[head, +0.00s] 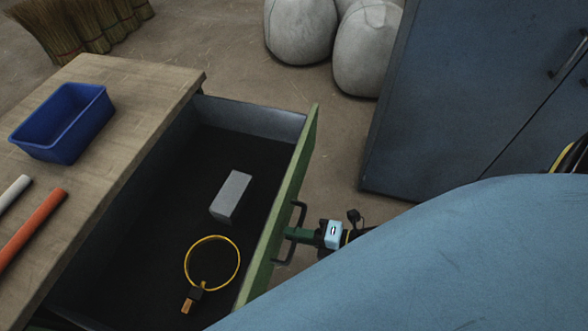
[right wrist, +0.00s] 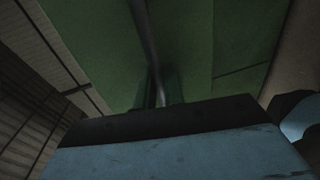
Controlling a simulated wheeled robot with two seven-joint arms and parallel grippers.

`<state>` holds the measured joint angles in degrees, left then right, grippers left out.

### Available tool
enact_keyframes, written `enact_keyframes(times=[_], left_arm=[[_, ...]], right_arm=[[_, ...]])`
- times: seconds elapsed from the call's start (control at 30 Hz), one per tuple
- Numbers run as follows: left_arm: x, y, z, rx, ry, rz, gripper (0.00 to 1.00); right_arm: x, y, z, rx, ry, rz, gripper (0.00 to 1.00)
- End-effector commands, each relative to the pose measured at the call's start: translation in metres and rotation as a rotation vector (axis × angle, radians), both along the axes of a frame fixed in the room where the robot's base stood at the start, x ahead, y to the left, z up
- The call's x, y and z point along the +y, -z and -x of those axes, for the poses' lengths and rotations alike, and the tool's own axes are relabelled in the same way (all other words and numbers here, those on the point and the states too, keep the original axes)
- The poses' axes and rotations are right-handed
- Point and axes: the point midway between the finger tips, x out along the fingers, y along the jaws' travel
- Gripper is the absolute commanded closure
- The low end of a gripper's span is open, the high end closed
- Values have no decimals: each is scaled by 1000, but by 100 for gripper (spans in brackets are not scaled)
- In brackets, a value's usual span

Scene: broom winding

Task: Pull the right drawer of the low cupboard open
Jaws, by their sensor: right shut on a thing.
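The low cupboard (head: 125,92) has a wooden top, and its right drawer (head: 150,250) stands pulled far out, with a green front panel (head: 283,205). A dark bar handle (head: 300,215) sits on the outside of that panel. My right gripper (head: 296,233) is shut on the handle. In the right wrist view the handle (right wrist: 145,40) runs down between the fingers (right wrist: 160,90), in front of the green panel (right wrist: 210,50). My left gripper is in neither view.
Inside the drawer lie a grey block (head: 231,195) and a yellow ring (head: 212,263) with a dark clip. A blue cabinet (head: 450,100) is at the right, grey sacks (head: 367,50) behind. Floor between is clear.

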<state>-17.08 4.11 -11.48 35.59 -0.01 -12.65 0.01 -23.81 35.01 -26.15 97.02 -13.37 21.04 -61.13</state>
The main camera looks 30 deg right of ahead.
Motion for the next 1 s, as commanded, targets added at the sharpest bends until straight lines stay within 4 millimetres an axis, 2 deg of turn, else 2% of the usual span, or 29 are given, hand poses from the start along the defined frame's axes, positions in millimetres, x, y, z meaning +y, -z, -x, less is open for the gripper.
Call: enact_keyframes(times=[0.33, 0.37, 0.47, 1.0], left_arm=[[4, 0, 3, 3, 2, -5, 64], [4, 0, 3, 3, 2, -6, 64], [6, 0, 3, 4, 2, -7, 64], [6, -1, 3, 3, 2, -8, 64]], right_arm=[[-2, 0, 0, 0, 2, 2, 100], [-2, 0, 0, 0, 2, 2, 88], [-2, 0, 0, 0, 2, 2, 75], [-4, -1, 5, 1, 1, 1, 75]])
